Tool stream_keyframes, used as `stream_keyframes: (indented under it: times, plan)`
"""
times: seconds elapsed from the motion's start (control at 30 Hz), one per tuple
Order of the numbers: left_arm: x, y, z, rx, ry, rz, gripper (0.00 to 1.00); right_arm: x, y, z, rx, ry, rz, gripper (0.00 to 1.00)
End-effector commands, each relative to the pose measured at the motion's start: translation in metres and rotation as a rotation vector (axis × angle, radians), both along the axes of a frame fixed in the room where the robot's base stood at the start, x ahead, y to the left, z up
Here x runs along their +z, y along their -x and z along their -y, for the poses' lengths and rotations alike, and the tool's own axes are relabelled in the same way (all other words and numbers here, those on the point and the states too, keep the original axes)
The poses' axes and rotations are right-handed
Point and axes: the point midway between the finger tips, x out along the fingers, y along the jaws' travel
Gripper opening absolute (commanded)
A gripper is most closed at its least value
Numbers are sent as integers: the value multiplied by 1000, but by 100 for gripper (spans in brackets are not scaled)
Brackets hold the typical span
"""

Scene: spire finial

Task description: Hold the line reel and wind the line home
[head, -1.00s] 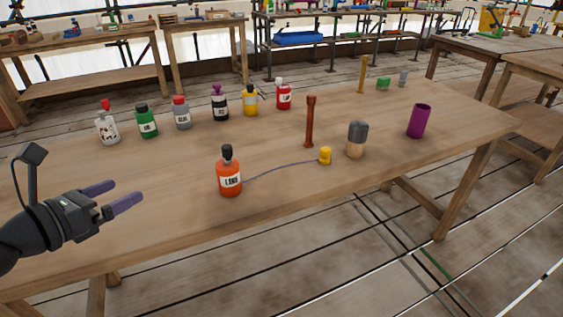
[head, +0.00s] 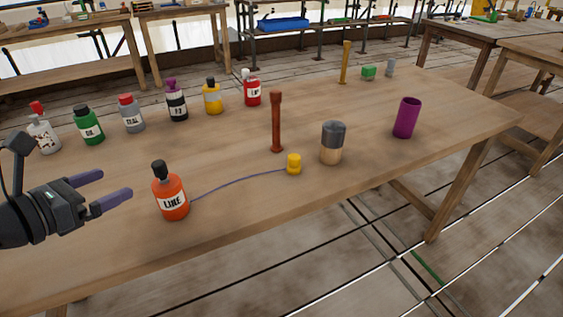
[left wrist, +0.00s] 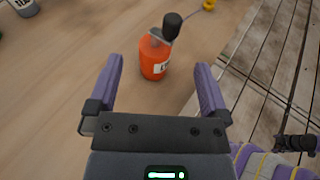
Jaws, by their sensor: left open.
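The line reel (head: 171,198) is an orange bottle-shaped body with a black top and a white label, upright near the table's front edge. A thin purple line (head: 238,182) runs from it along the table to a small yellow piece (head: 293,164). My left gripper (head: 117,187) is open and empty, just left of the reel, its purple fingers pointing toward it. In the left wrist view the reel (left wrist: 153,60) stands ahead of and between the open fingers (left wrist: 162,85), not touching them.
Several labelled bottles, among them a green one (head: 88,126) and a red one (head: 252,90), stand in a row behind. A brown post (head: 276,122), a grey-topped wooden cylinder (head: 332,144) and a purple cup (head: 406,118) stand to the right. Bare table (head: 235,240) lies in front.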

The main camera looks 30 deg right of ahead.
Motion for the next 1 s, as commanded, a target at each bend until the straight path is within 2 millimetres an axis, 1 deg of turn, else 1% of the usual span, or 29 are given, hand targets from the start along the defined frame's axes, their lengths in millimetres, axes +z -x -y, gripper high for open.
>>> stream_keyframes:
  times: [0.03, 0.13, 0.3, 0.37, 0.4, 0.57, 0.7, 0.8, 0.9, 1.0]
  plan:
    - [-22, -1, 0, 0, 0, -10, 100, -16, 7, -2, -2, -3, -19, 83]
    - [-46, -3, 0, 1, 0, -23, 100, -33, 19, -7, -6, -8, -49, 83]
    - [-84, -5, 0, 1, 0, -43, 100, -59, 29, -5, -8, -3, -78, 83]
    - [-92, -5, 0, 1, 0, -48, 100, -65, 31, -5, -9, -2, -84, 83]
    - [-99, -6, 0, 1, 0, -52, 100, -70, 32, -4, -9, -1, -89, 83]
    - [-104, -10, 6, 0, 2, -52, 100, -74, 31, -1, -8, 6, -92, 83]
    - [-111, -23, 26, -2, 1, -52, 100, -81, 27, 2, -7, 9, -89, 83]
    - [-120, -35, 43, -2, 2, -53, 100, -90, 29, 3, -6, 12, -96, 83]
    - [-124, -45, 57, -1, 2, -53, 100, -95, 31, 4, -5, 13, -100, 83]
    - [-128, -52, 68, 0, 1, -53, 100, -100, 33, 4, -6, 13, -105, 83]
